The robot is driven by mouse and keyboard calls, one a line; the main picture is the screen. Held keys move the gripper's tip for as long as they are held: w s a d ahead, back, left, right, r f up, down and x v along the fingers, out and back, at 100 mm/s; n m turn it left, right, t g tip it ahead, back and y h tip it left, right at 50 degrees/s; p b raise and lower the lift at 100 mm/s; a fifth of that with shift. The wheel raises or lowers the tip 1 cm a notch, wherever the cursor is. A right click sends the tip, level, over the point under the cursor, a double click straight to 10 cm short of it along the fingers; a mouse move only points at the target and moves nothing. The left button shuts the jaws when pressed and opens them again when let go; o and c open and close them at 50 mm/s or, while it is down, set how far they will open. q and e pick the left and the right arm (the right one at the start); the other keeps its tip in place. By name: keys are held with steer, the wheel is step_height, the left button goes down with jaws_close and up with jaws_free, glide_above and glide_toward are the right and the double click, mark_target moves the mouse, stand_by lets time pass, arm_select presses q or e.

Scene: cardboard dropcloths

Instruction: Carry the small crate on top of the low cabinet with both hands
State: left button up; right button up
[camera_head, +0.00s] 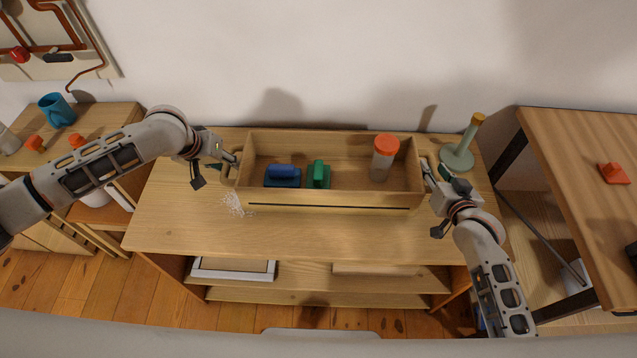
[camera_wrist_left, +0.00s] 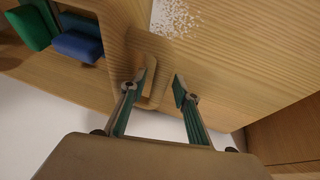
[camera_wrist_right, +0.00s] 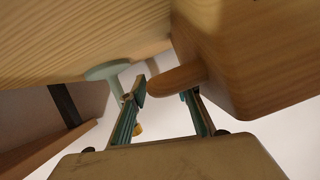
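The small crate (camera_head: 335,198) is a light wooden box with a looped handle at each end. It stands on the low cabinet (camera_head: 300,235). It holds a blue block-like tool (camera_head: 282,176), a green one (camera_head: 318,175) and a jar with an orange lid (camera_head: 384,160). My left gripper (camera_head: 234,160) is at the crate's left handle; in the left wrist view its fingers (camera_wrist_left: 160,88) are apart, with the handle's bar between them. My right gripper (camera_head: 428,168) is at the right handle; in the right wrist view its fingers (camera_wrist_right: 165,92) are apart around the handle (camera_wrist_right: 176,79).
A pale green stand with a yellow top (camera_head: 458,157) is close behind the right gripper. White scraps (camera_head: 236,204) lie by the crate's front left corner. A taller table (camera_head: 585,190) stands right; a side table with a blue mug (camera_head: 57,110) stands left. The cabinet's front top is mostly clear.

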stand_by(0.3)
steer(key=shift+s, duration=0.15)
arm_select(q)
steer(key=v, duration=1.2)
arm_select(e)
steer(key=v, duration=1.1)
steer(key=shift+s+r, duration=0.2)
steer(key=shift+s, duration=0.1)
